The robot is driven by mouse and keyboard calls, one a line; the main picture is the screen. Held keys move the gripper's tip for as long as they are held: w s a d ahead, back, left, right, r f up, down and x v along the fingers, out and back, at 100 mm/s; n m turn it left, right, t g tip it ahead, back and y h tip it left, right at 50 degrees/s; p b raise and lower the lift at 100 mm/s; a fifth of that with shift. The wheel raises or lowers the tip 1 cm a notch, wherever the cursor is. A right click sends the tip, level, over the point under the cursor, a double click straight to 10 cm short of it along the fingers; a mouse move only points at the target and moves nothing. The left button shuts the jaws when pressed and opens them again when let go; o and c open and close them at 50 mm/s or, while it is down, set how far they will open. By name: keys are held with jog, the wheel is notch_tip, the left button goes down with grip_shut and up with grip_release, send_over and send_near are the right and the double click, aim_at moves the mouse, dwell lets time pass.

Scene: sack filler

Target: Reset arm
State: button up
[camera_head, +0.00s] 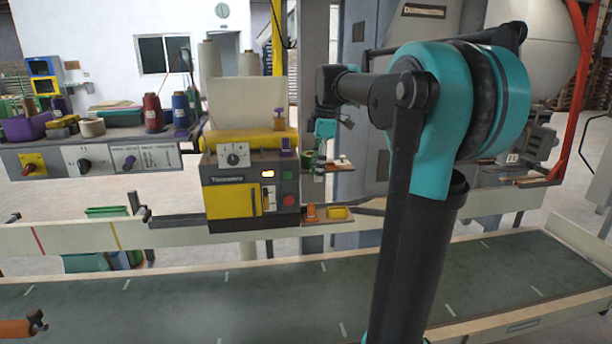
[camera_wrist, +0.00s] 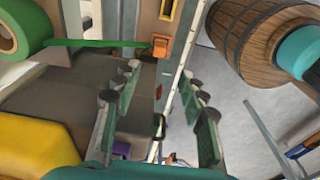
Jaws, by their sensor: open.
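My arm rises at the right of the head view, with its elbow high and its forearm pointing away. My gripper (camera_head: 316,158) is small there, beside the right side of the yellow and black machine (camera_head: 240,187) and above a small wooden shelf (camera_head: 338,167). In the wrist view my gripper (camera_wrist: 160,85) shows two green, dark-tipped fingers spread apart, with nothing held between them. Beyond them are a grey machine surface and a light, ruler-like strip.
A conveyor belt (camera_head: 220,302) crosses the front. A left panel (camera_head: 100,160) has knobs and thread spools above it. Close around the gripper, the wrist view shows a wooden barrel (camera_wrist: 250,38), a green roll (camera_wrist: 20,30), a yellow rounded part (camera_wrist: 35,148) and an orange part (camera_wrist: 160,46).

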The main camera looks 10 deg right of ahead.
jog(key=s+d+f+m+t, duration=0.1)
jog(key=s+f+m+t, duration=0.1)
jog(key=s+f+m, duration=0.7)
jog(key=s+d+f+m+t+h, duration=0.1)
jog(key=s+f+m+t, duration=0.1)
jog(key=s+f+m, duration=0.6)
jog(key=s+f, duration=0.5)
jog(key=f, duration=0.6)
jog(key=shift+d+f+m, duration=0.2)
jog(key=shift+f+m, duration=0.2)
jog(key=shift+w, duration=0.1)
jog(key=shift+c, duration=0.6)
